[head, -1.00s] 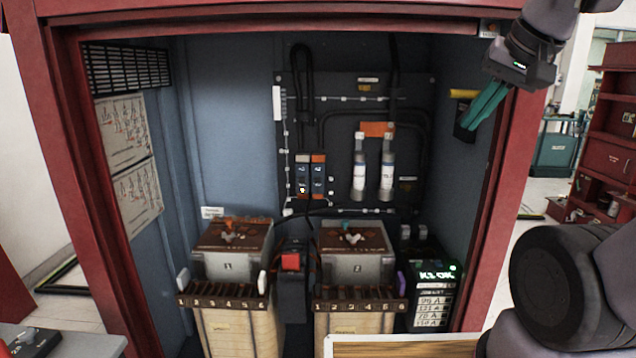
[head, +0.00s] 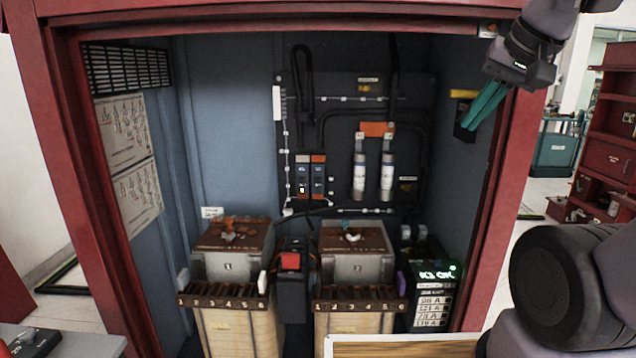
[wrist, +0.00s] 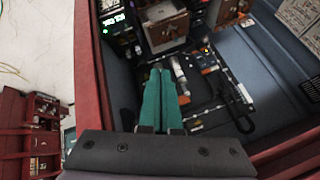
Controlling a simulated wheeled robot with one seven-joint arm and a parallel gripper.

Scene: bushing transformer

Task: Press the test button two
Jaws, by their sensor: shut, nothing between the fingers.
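Two narrow modules stand side by side on the dark back panel. The left module (head: 302,176) has a small lit spot near its bottom, and the right module (head: 318,176) looks alike without that light. Their markings are too small to read, so I cannot tell which part is test button two. My gripper (head: 468,126) is shut and empty at the upper right of the cabinet opening, well apart from the modules. In the wrist view its teal fingers (wrist: 160,74) lie together and point into the cabinet.
Two transformers, the left one (head: 230,266) and the right one (head: 356,266), stand low in front of the panel. Two white cylinders (head: 372,176) hang right of the modules. The red frame (head: 497,200) edges the opening.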

